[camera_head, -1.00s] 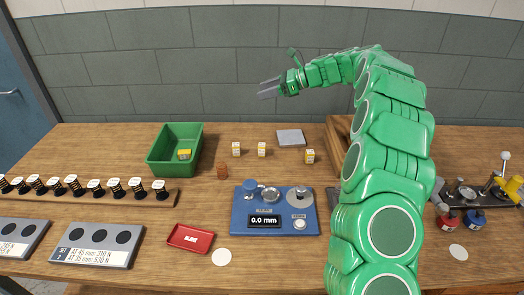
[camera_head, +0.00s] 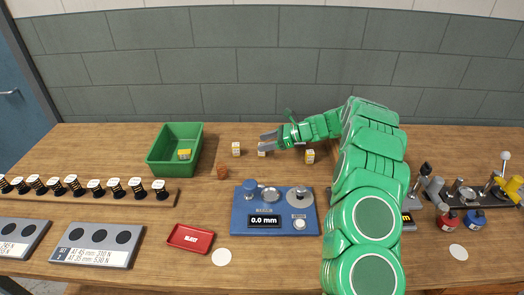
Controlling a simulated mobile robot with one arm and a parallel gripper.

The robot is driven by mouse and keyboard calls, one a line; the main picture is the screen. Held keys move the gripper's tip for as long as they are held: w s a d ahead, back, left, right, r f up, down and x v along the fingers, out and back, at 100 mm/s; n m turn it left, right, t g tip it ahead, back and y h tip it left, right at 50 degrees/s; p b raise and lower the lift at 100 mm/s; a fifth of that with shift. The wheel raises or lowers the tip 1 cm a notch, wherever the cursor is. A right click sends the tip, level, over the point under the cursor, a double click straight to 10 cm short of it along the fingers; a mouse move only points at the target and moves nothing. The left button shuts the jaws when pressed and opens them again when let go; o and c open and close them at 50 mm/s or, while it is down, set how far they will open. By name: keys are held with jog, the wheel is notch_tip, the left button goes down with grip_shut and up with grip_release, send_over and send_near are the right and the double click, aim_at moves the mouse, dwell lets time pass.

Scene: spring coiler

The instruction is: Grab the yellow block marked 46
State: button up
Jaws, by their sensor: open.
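Several small yellow-and-white blocks are in view; their numbers are too small to read, so I cannot tell which is marked 46. One block (camera_head: 236,149) stands left of my gripper. A second block (camera_head: 262,152) is at the fingertips, partly hidden by them. A third block (camera_head: 310,156) stands below my gripper's wrist, to the right. Another block (camera_head: 184,154) lies in the green bin (camera_head: 158,160). My gripper (camera_head: 264,143) is open and points left, over or just behind the second block. I cannot tell if it touches it.
A blue gauge (camera_head: 240,222) reading 0.0 mm stands in front. A small brown piece (camera_head: 222,172) lies left of centre. A red tray (camera_head: 190,238) and a rack of springs (camera_head: 90,190) are at left. A coiling device (camera_head: 465,195) is at right.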

jog(key=shift+a+f, duration=0.1)
jog(key=shift+f, duration=0.35)
jog(key=shift+x, duration=2.35)
jog(key=c, duration=1)
jog(key=shift+c, duration=0.2)
jog(key=shift+r, duration=0.15)
